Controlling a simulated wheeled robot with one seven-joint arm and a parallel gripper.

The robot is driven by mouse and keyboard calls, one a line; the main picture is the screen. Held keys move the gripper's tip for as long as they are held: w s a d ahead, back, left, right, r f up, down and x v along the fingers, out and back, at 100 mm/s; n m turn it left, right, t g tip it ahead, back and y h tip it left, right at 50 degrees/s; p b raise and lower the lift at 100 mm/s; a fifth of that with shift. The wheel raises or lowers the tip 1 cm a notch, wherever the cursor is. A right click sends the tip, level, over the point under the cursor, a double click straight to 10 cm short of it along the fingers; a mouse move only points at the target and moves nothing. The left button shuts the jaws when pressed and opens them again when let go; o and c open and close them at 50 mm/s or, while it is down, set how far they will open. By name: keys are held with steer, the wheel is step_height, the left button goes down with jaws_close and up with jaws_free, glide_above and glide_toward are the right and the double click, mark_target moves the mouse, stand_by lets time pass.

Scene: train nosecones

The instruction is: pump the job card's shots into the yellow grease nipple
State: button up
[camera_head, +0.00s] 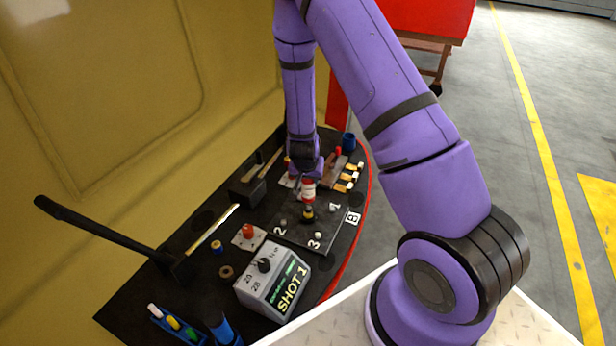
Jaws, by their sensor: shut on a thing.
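My gripper (304,172) points down over a dark plate (291,238) and is shut on a red-and-white cylindrical tool (308,186). The tool is upright. Its lower end is right above a small yellow-and-black fitting (308,214), which looks like the yellow grease nipple; I cannot tell whether they touch. A grey box (262,292) with a black knob has a green-lit display (290,286) reading SHOT 1. I cannot make out a job card.
A red button (248,231) on a pale base stands left of the plate. A long black lever (100,230) rises at the far left. Colored markers (172,322) stand at the front, and a blue cup (348,141) at the back. A yellow wall closes the left side.

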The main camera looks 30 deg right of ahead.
steer(key=shift+f, duration=0.5)
stand_by(0.8)
steer(key=shift+r, duration=0.1)
steer(key=shift+r, duration=2.65)
